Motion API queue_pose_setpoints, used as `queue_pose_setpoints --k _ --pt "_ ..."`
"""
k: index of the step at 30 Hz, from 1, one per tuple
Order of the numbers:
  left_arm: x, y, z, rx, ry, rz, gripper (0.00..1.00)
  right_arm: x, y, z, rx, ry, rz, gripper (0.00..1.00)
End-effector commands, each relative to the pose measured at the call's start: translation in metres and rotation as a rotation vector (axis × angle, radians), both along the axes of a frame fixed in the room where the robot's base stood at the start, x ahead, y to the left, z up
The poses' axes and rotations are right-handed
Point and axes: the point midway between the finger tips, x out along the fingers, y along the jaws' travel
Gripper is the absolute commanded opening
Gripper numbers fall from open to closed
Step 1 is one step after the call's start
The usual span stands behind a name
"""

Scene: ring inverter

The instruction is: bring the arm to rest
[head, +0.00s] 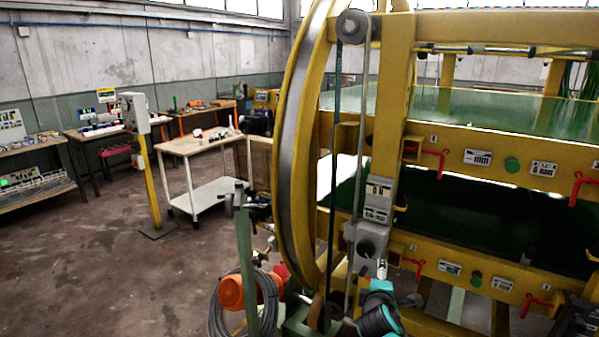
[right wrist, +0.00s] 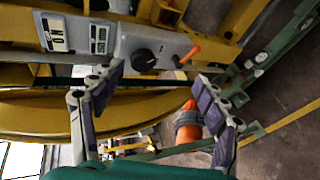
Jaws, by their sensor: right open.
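My right gripper (right wrist: 157,92) is open in the right wrist view, its two dark-padded fingers wide apart with nothing between the pads. Beyond the fingers is a grey control panel (right wrist: 165,28) with labels, a black knob (right wrist: 145,60) and an orange lever (right wrist: 187,54). The fingers look apart from the panel. My left gripper is not in view.
The large yellow ring (head: 291,130) and yellow frame (head: 398,80) of the machine stand close by. A green post (head: 244,262), an orange motor-like part (head: 232,292) and a cable coil (head: 216,312) are left of my arm. Open floor (head: 110,275) lies farther left, with a cart (head: 205,143) behind.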

Motion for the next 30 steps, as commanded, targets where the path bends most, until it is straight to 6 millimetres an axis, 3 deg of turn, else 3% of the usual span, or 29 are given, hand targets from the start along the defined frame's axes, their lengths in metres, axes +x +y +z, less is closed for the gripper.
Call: queue_pose_setpoints --k 1,7,12,15,21,30 --pt "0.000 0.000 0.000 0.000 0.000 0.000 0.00 -0.026 -0.003 0.002 0.113 0.011 -0.053 0.74" --pt "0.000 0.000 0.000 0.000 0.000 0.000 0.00 -0.123 0.001 -0.011 0.580 0.065 -0.285 0.74" --pt "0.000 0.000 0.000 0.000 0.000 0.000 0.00 -0.204 0.020 -0.036 0.939 0.128 -0.490 0.74" --pt "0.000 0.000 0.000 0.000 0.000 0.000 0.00 -0.241 0.034 -0.050 1.101 0.165 -0.595 0.74" --pt "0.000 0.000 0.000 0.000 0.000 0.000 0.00 -0.280 0.051 -0.067 1.274 0.214 -0.716 0.74" --pt "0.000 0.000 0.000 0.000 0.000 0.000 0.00 -0.285 0.054 -0.069 1.296 0.221 -0.733 0.74"
